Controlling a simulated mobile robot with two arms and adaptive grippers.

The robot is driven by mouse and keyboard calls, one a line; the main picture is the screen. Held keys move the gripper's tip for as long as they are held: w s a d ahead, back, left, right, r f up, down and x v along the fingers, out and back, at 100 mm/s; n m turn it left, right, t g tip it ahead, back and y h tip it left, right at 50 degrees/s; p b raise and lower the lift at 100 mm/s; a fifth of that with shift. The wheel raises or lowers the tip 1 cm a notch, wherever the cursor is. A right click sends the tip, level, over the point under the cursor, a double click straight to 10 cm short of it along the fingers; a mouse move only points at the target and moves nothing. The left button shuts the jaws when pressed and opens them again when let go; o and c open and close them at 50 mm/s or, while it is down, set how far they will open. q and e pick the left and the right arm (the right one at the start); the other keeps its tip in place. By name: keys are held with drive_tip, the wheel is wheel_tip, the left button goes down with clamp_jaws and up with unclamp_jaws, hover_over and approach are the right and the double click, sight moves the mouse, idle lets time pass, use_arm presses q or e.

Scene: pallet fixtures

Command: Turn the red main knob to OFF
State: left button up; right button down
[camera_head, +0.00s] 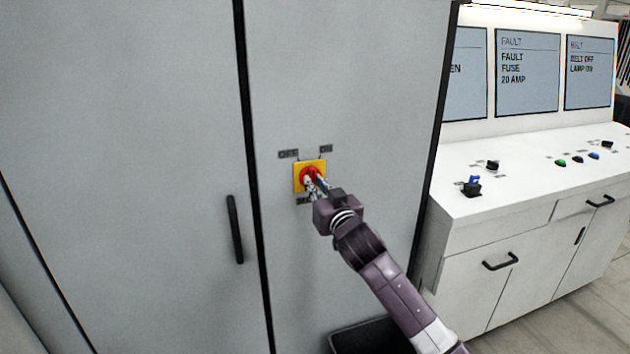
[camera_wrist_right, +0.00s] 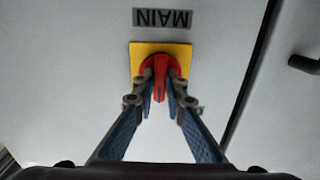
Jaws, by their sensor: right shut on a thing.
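The red main knob (camera_head: 309,174) sits on a yellow square plate (camera_head: 299,187) on the grey cabinet door, with an OFF label (camera_head: 288,154) above left and an ON label (camera_head: 326,149) above right. My right gripper (camera_head: 315,179) is at the knob and partly covers it in the head view. In the right wrist view, the fingers of my right gripper (camera_wrist_right: 160,82) are shut on the red knob's grip (camera_wrist_right: 160,75), one finger on each side. The grip runs straight along the view there; the knob's exact setting is hard to tell. My left gripper is not in view.
The cabinet (camera_head: 345,60) has a black door handle (camera_head: 235,229) left of the knob. A white control desk (camera_head: 540,165) with screens, buttons and drawer handles stands to the right. A dark bin-like object (camera_head: 370,337) is on the floor below the knob.

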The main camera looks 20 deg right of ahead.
drive_tip(key=n+p, duration=0.1)
drive_tip(key=n, duration=0.5)
drive_tip(key=shift+p, duration=0.4)
idle(0.3)
drive_tip(key=c, duration=2)
unclamp_jaws()
drive_tip(key=shift+o, duration=0.2)
drive_tip(key=s, duration=1.2)
drive_tip(key=shift+d, duration=0.25)
